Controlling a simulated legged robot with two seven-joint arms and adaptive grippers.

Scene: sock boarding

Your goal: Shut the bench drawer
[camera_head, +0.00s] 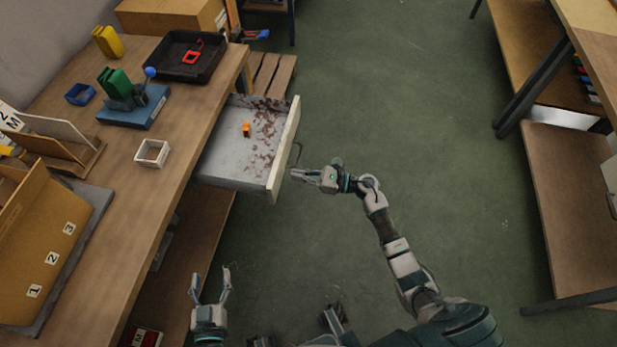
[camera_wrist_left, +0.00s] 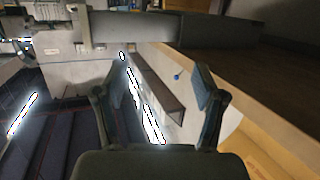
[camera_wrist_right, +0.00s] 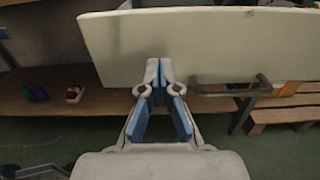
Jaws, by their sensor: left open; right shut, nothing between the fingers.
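The bench drawer (camera_head: 225,155) is pulled out from the bench, with a small orange object (camera_head: 246,129) and reddish-brown marks inside. Its pale front panel (camera_head: 284,150) faces right and also fills the upper part of the right wrist view (camera_wrist_right: 200,45). A dark bar handle (camera_wrist_right: 235,92) is fixed on the front. My right gripper (camera_head: 296,174) is shut and empty, its tips at or close to the lower part of the drawer front, beside the handle; contact cannot be told. My left gripper (camera_head: 210,275) is open and empty, low beside the bench, away from the drawer.
The bench (camera_head: 150,200) carries a black tray (camera_head: 178,72), a blue fixture (camera_head: 135,108), a white square frame (camera_head: 152,153) and a numbered cardboard box (camera_head: 45,245). A wooden pallet (camera_head: 268,75) lies beyond the drawer. The green floor (camera_head: 420,120) is clear to the right.

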